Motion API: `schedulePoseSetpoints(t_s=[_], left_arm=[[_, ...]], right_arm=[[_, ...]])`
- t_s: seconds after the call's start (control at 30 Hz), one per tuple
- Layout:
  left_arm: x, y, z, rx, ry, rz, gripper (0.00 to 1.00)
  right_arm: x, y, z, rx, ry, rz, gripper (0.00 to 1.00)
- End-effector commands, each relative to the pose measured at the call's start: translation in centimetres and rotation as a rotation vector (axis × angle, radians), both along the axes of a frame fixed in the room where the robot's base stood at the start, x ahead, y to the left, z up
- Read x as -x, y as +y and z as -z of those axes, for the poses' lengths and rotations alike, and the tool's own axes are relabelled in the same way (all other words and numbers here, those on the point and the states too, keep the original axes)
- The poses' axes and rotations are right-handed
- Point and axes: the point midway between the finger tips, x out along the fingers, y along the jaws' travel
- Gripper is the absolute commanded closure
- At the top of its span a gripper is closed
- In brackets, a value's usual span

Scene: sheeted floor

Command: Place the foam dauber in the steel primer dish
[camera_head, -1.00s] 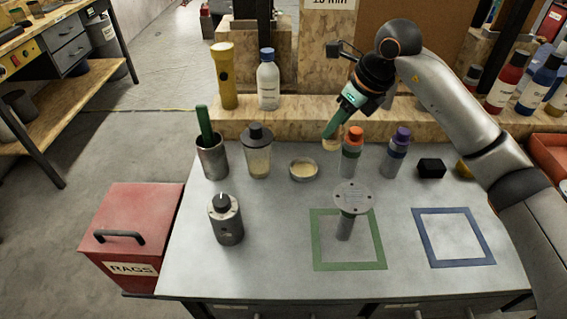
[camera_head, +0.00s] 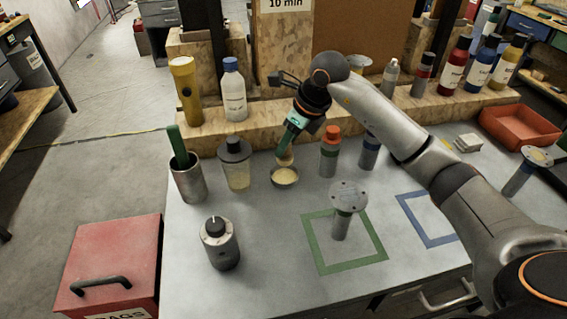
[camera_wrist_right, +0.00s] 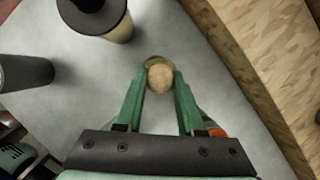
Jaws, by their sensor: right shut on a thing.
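My right gripper (camera_head: 288,146), with green fingers, is shut on the tan foam dauber (camera_head: 285,158). It holds the dauber at the small round steel primer dish (camera_head: 285,184), which has pale contents and stands on the grey bench. The dauber's lower end is over or at the dish; I cannot tell whether they touch. In the right wrist view, the dauber (camera_wrist_right: 160,77) sits between the fingertips and hides most of the dish. My left gripper is not in view.
A dark-lidded jar (camera_head: 236,165) stands just left of the dish, and an orange-capped bottle (camera_head: 329,155) to its right. A steel cup (camera_head: 189,183) holds a green-handled item. A round-topped post (camera_head: 347,196) stands in the green square. Bare bench lies in front of the dish.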

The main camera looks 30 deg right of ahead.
Motion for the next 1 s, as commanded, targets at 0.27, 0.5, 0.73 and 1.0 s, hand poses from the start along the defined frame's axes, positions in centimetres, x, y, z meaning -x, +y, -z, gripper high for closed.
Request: schedulePoseSetpoints(t_s=[0.27, 0.5, 0.73, 1.0], left_arm=[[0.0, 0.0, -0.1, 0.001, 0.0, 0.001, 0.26], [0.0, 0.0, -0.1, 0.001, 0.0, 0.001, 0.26], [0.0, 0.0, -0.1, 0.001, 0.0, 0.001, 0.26], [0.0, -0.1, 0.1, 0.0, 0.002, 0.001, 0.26]], right_arm=[[0.0, 0.1, 2.7, -0.001, 0.002, 0.0, 1.0], [0.0, 0.0, 5.5, -0.001, 0.0, 0.0, 1.0], [0.0, 0.0, 5.6, 0.0, -0.001, -0.001, 1.0], [0.0, 0.0, 5.8, -0.001, -0.001, 0.0, 0.46]])
